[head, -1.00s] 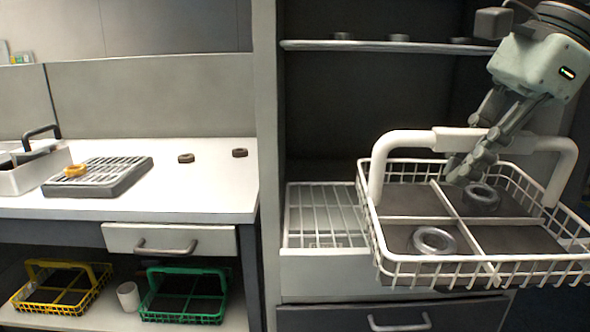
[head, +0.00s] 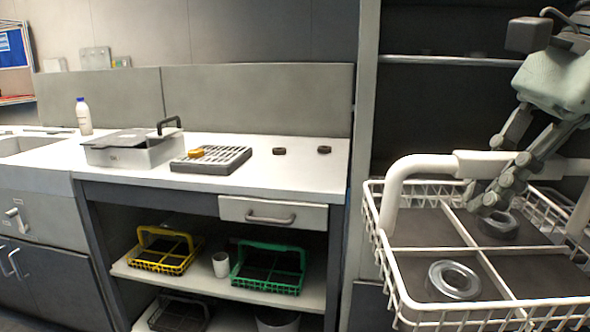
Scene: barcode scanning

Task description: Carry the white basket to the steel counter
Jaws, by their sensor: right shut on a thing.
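The white basket (head: 402,302) hangs at the right of the head view, a wire basket with a thick white handle and a divider into compartments. My right gripper (head: 490,190) is shut on its handle, and the fingers reach down into the basket. A grey metal ring (head: 453,281) lies in the near left compartment, and a darker ring (head: 499,226) lies in a farther one, below the fingers. A steel-grey counter section with a sink (head: 25,145) stands at the far left. My left gripper is not in view.
A white worktop (head: 300,178) holds a lidded box (head: 133,152), a slotted grey tray (head: 215,160) and small dark rings. A white bottle (head: 84,116) stands near the sink. Yellow (head: 165,262) and green (head: 268,278) baskets and a cup (head: 220,264) sit on the shelf below.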

